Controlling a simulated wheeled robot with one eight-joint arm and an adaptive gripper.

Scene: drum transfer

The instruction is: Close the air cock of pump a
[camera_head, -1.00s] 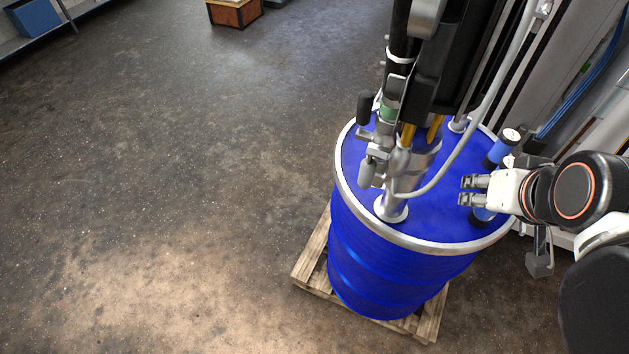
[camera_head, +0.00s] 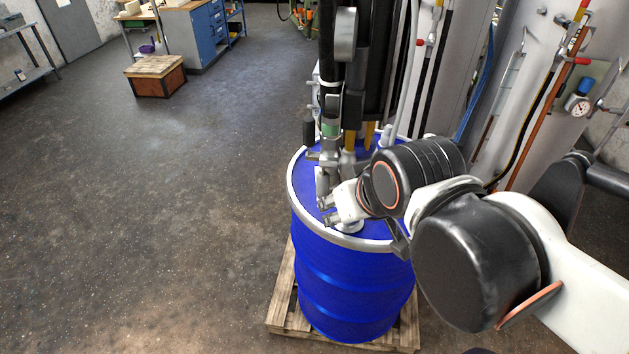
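My gripper (camera_head: 327,211) is over the near left part of the blue drum's lid, in front of the pump's lower end. Its two small fingers are apart, with nothing seen between them. The pump assembly (camera_head: 340,110), with black and grey upright parts, stands on the blue drum (camera_head: 345,285). My arm hides the lid's right part. Which part is the air cock of pump a is not clear. A red-handled valve (camera_head: 581,61) shows on the pale panel at right, and a smaller red handle (camera_head: 421,43) shows behind the pump. My gripper is far from both.
The drum stands on a wooden pallet (camera_head: 282,312). A pressure gauge (camera_head: 578,105) and hoses are at right. A wooden crate (camera_head: 156,77) and a blue drawer cabinet (camera_head: 205,35) stand at the back left. The floor at left is clear.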

